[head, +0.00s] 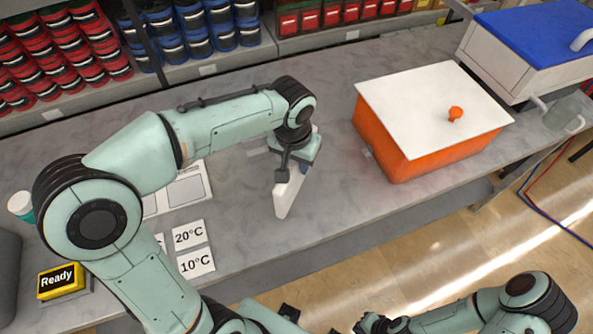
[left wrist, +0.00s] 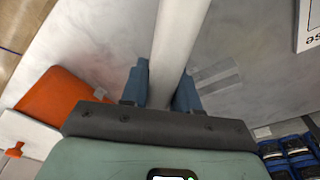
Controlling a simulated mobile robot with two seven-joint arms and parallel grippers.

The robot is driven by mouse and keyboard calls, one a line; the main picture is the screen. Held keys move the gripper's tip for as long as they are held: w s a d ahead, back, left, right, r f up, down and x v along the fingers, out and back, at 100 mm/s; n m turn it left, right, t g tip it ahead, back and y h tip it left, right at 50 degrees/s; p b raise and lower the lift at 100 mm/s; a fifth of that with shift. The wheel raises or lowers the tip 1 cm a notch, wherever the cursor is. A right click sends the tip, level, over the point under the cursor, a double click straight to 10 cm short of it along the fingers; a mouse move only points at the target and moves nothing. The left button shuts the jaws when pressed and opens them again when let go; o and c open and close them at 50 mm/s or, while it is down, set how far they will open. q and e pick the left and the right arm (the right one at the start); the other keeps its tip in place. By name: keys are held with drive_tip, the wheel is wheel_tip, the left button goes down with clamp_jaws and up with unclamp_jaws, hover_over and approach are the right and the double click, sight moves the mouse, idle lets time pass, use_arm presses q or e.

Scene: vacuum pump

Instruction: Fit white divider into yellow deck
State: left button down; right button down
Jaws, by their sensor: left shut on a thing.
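The white divider (head: 290,193) is a narrow white slab held above the grey table in the head view. It runs away from the jaws in the left wrist view (left wrist: 178,35). My left gripper (head: 284,172) is shut on it, with a blue finger on each side of the slab (left wrist: 163,88). Part of the divider is hidden between the fingers. I cannot make out a yellow deck in either view. My right gripper (head: 372,322) is at the bottom edge of the head view, partly cut off, and its jaws are unclear.
An orange box (head: 430,155) with a white lid (head: 425,105) stands right of my left gripper. A yellow "Ready" sign (head: 60,282), temperature cards (head: 196,263) and a cup (head: 20,206) are at the left. Racks line the back.

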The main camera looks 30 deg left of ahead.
use_arm(q)
drive_tip(key=shift+f, duration=2)
drive_tip(key=shift+f+b, duration=0.2)
drive_tip(key=shift+b, duration=0.15)
drive_tip(key=c, duration=0.8)
unclamp_jaws()
drive_tip(key=shift+c, duration=0.2)
